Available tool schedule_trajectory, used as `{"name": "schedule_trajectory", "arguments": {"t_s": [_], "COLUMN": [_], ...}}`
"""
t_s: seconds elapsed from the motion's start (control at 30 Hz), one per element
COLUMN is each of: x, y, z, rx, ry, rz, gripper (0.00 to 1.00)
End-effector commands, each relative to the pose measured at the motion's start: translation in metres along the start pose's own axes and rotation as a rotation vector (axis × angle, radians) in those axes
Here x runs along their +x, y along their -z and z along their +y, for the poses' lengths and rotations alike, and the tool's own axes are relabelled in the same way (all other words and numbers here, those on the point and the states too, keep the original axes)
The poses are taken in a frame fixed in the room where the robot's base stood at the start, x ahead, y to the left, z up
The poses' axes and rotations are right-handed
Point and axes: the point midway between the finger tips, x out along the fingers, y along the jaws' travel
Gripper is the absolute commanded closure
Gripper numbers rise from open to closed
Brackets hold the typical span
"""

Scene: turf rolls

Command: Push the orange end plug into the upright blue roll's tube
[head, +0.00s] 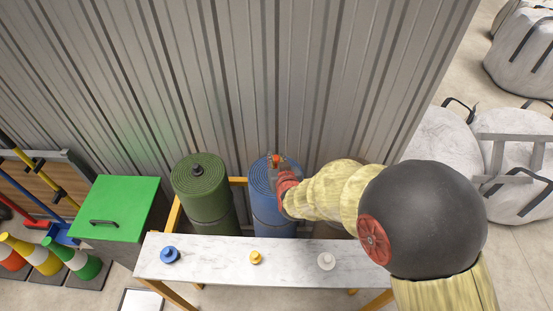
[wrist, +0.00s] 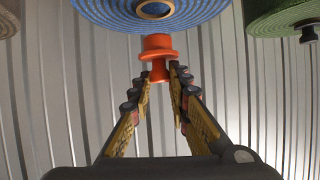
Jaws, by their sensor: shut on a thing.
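The blue roll (head: 265,205) stands upright behind the bench in the head view. Its spiral end face and pale tube mouth (wrist: 155,9) show at the top of the wrist view. My gripper (wrist: 160,72) is shut on the narrow part of the orange end plug (wrist: 157,45). The plug's wide flanges show beyond the fingertips. In the wrist view the plug lies below the tube mouth in the picture, overlapping the roll's rim, and the mouth is uncovered. In the head view the plug (head: 276,160) shows over the roll's top; its height above the roll cannot be told.
A green roll (head: 207,200) with a dark plug (head: 198,171) stands left of the blue one. The pale bench (head: 215,262) in front bears blue (head: 169,255), yellow (head: 255,257) and white (head: 326,262) plugs. A corrugated wall (head: 230,80) rises close behind.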

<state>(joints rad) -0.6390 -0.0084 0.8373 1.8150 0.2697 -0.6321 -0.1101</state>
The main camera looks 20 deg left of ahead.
Motion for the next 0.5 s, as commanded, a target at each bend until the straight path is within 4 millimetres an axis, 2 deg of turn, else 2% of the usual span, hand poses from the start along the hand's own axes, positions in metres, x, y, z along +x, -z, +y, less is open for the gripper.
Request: {"name": "schedule_trajectory", "arguments": {"t_s": [0.03, 0.2, 0.5], "x": [0.004, 0.009, 0.01], "y": [-0.007, -0.018, -0.02], "z": [0.0, 0.001, 0.001], "rx": [0.0, 0.0, 0.0], "ry": [0.0, 0.0, 0.0], "rz": [0.0, 0.0, 0.001], "gripper": [1.0, 1.0, 1.0]}}
